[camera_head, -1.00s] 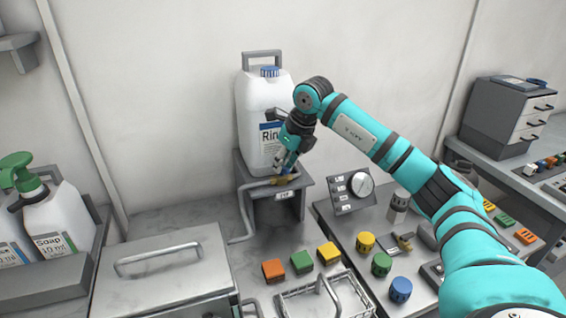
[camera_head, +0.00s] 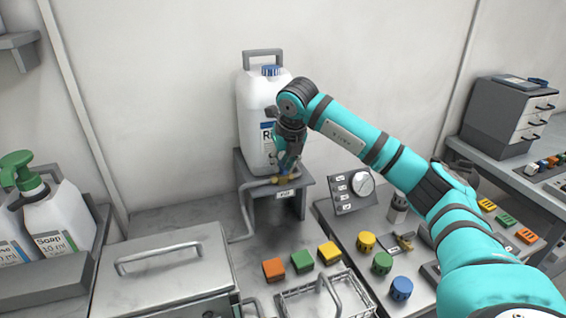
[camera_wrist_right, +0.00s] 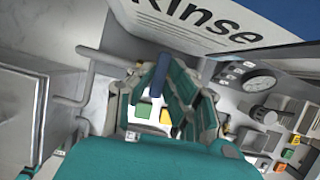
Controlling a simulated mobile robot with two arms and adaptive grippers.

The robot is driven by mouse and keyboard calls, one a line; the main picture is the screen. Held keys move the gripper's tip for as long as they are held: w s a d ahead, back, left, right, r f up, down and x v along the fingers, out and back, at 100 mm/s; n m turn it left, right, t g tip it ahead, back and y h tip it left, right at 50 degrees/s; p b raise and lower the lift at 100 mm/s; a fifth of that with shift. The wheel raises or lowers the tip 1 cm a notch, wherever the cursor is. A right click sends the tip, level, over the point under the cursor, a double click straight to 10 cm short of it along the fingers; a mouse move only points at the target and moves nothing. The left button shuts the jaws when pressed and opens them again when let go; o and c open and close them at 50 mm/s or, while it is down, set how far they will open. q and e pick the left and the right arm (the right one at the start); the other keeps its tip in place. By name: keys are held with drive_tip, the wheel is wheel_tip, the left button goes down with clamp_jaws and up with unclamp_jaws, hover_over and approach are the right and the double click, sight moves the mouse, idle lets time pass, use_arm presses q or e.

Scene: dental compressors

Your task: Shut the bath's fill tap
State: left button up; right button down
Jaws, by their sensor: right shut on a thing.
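The fill tap (camera_head: 281,180) is a small brass fitting at the front of the grey stand under the white Rinse canister (camera_head: 257,112). Its blue lever (camera_wrist_right: 160,75) stands between my right gripper's fingers in the right wrist view. My right gripper (camera_head: 281,172) points down at the tap and is shut on the lever. The gripper hides most of the lever and part of the tap in the head view. A grey pipe (camera_head: 243,212) runs from the tap leftward and down beside the lidded steel bath (camera_head: 170,268). My left gripper is out of view.
Orange (camera_head: 273,269), green (camera_head: 302,260) and yellow (camera_head: 329,253) blocks lie on the bench behind a wire basket (camera_head: 325,298). A dial panel (camera_head: 352,190) and several coloured caps stand to the right. Soap bottles (camera_head: 58,220) stand at the far left.

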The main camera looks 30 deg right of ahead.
drive_tip(key=shift+r+m, duration=0.1)
drive_tip(key=shift+m, duration=0.2)
drive_tip(key=c, duration=1.3)
unclamp_jaws()
drive_tip(key=v, duration=1.2)
drive_tip(key=shift+a, duration=0.1)
